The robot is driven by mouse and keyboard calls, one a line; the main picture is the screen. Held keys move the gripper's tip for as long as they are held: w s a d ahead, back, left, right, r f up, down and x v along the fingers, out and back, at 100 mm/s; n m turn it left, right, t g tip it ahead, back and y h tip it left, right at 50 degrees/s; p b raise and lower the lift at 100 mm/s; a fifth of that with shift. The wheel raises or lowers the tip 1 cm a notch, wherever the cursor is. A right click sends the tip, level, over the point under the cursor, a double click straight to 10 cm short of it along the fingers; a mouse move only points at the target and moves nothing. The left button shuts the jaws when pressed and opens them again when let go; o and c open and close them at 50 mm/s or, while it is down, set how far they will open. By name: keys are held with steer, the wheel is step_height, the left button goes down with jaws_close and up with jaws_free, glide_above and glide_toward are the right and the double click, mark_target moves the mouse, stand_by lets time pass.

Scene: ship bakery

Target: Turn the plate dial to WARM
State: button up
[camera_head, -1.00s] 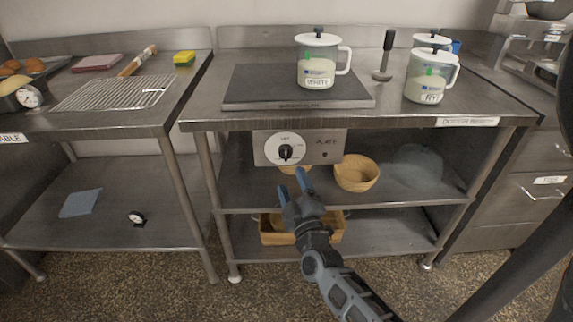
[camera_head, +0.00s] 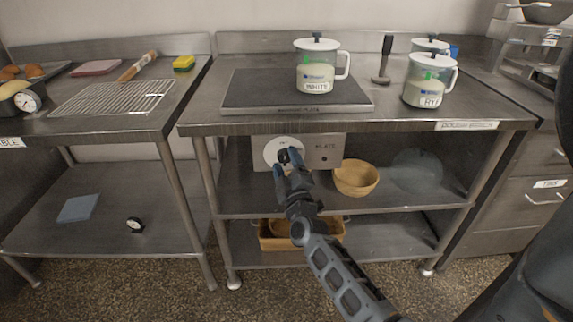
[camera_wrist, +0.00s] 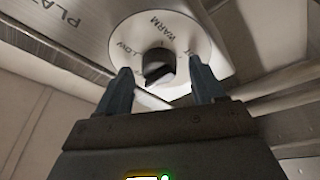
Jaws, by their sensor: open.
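The plate dial is a black knob (camera_wrist: 158,66) on a round white face (camera_wrist: 125,40) with the words LOW and WARM readable in the wrist view. It sits on a metal panel (camera_head: 327,150) marked PLATE below the worktop's front edge. My gripper (camera_wrist: 160,88) is open, its two fingers on either side of the knob and close to it. I cannot tell whether either finger touches it. The knob's pointer setting is not clear. In the head view my gripper (camera_head: 288,165) covers the lower part of the dial face.
A dark hot plate (camera_head: 245,88) on the worktop bears a jar labelled WHITE (camera_head: 316,75). A jar labelled RYE (camera_head: 428,85) stands to the right.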

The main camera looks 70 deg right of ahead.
steer(key=shift+c, duration=0.3)
steer(key=c, duration=1)
